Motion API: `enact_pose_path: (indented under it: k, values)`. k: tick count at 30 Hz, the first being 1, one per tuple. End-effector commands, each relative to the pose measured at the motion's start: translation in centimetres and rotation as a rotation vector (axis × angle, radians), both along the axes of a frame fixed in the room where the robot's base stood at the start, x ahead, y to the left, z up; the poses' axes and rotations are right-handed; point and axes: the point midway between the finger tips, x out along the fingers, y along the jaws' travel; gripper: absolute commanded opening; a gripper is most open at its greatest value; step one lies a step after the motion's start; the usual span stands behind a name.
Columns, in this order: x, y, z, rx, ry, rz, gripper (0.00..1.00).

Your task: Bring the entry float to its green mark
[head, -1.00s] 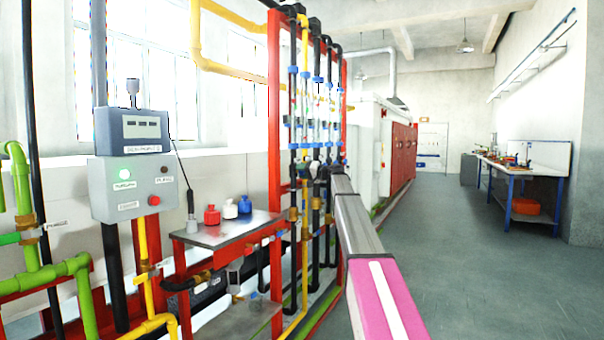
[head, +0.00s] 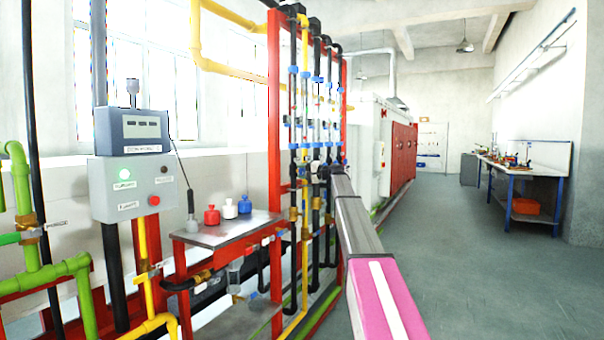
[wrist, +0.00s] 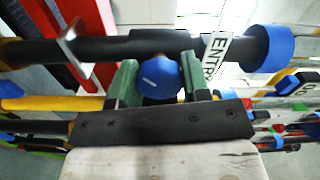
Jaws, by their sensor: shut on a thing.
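In the wrist view my gripper (wrist: 159,88) is shut on a round blue knob (wrist: 158,77), with a green pad on each side of it. The knob sits against a black pipe (wrist: 105,47). A white tag (wrist: 216,54) on that pipe begins with "ENTR"; its end is hidden. In the head view my arm reaches to the flow-tube rack (head: 274,110), where the gripper's end (head: 328,171) is small and the knob cannot be made out. Several thin upright tubes with blue fittings stand there. I cannot make out a float or a green mark.
A blue collar (wrist: 268,48) is on the pipe beside the tag. A grey control box (head: 131,188) and a metal side table (head: 225,233) with red, white and blue bottles stand left of the rack. The floor (head: 450,250) to the right is open, up to a blue-legged workbench (head: 520,168).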

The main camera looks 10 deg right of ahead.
Motion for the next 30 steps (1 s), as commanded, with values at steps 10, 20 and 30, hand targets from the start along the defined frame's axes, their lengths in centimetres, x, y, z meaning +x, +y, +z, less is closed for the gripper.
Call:
enact_pose_path:
  k: [10,20,30]
  values:
    - [0.1,-0.1,0.0,-0.001,-0.001,-0.003,0.69]
    - [0.0,-0.1,0.0,0.0,-0.001,-0.001,0.69]
    - [-2.1,-2.8,0.0,0.0,-0.001,-0.003,0.69]
